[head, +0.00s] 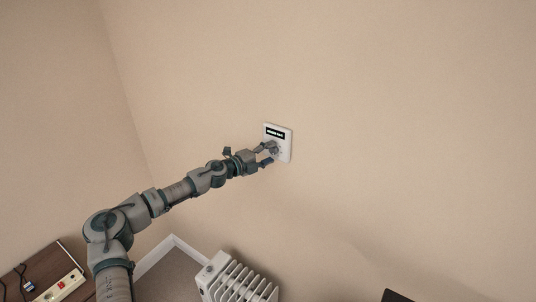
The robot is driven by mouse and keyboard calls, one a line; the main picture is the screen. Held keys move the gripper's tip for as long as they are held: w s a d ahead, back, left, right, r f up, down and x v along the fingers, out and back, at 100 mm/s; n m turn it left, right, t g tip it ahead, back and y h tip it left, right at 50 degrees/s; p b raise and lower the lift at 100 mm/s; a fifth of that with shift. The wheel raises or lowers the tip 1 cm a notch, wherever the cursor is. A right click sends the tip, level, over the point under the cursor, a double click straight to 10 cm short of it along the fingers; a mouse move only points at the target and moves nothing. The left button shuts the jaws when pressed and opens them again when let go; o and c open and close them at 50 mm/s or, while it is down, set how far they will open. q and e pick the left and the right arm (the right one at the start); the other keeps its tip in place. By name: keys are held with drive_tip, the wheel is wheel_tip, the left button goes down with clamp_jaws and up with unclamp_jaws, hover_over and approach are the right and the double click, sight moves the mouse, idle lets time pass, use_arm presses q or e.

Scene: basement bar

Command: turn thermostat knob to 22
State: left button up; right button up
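The thermostat (284,145) is a white panel on the beige wall with a dark display (275,133) near its top. My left gripper (271,154) reaches it from the left, with its two fingers spread at the lower part of the panel. The knob (274,149) lies between the fingertips and is partly hidden by them. I cannot tell whether the fingers touch it. The display's digits are too small to read. My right gripper is not in view.
A white ribbed radiator (238,283) stands on the floor below the thermostat. A brown wooden surface (48,266) with a power strip (62,287) and cables is at the lower left. A dark object (396,296) shows at the bottom edge. The wall around the thermostat is bare.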

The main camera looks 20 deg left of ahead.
use_arm(q)
drive_tip(key=f+v, duration=0.1)
drive_tip(key=v, duration=1)
drive_tip(key=shift+s+a+r, duration=0.3)
drive_tip(key=shift+s+r, duration=0.05)
drive_tip(key=shift+r, duration=0.05)
drive_tip(key=shift+d, duration=0.1)
